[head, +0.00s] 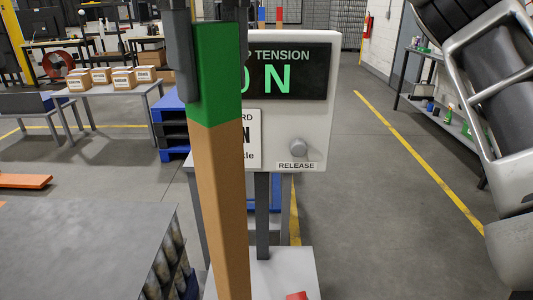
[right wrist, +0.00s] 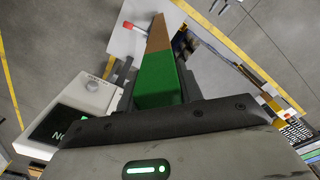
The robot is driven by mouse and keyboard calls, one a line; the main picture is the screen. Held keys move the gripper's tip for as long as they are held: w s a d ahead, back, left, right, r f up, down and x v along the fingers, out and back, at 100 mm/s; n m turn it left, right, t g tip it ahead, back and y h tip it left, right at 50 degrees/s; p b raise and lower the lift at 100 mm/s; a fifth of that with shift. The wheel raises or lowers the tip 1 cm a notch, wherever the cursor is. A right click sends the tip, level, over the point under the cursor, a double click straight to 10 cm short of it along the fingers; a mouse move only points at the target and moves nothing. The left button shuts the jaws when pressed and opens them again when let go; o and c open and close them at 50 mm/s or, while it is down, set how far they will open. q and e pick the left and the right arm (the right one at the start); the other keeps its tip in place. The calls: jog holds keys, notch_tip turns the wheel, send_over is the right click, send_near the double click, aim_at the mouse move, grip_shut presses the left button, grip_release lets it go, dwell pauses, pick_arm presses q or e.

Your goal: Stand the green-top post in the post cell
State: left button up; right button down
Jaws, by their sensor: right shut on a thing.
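The green-top post (head: 222,190) is a long square brown post with a green upper end. It stands nearly upright, slightly tilted, in the middle of the head view, and its lower end runs out of the frame. My right gripper (head: 214,60) is shut on the green part, with a dark finger on each side. In the right wrist view the green end of the post (right wrist: 156,80) sits between the fingers of the right gripper (right wrist: 155,85), and the brown length points away. I cannot make out the post cell. My left gripper is not in view.
A white tension panel (head: 310,130) reading "ON" with a release knob stands behind the post. Its white base (head: 285,270) carries a red part (head: 297,296). The floor right of the panel is clear.

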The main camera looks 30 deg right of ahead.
jog(key=w+d+f+b, duration=0.3)
jog(key=d+f, duration=0.6)
jog(key=f, duration=0.2)
jog(key=shift+f, duration=0.15)
jog(key=c, duration=0.9)
grip_release()
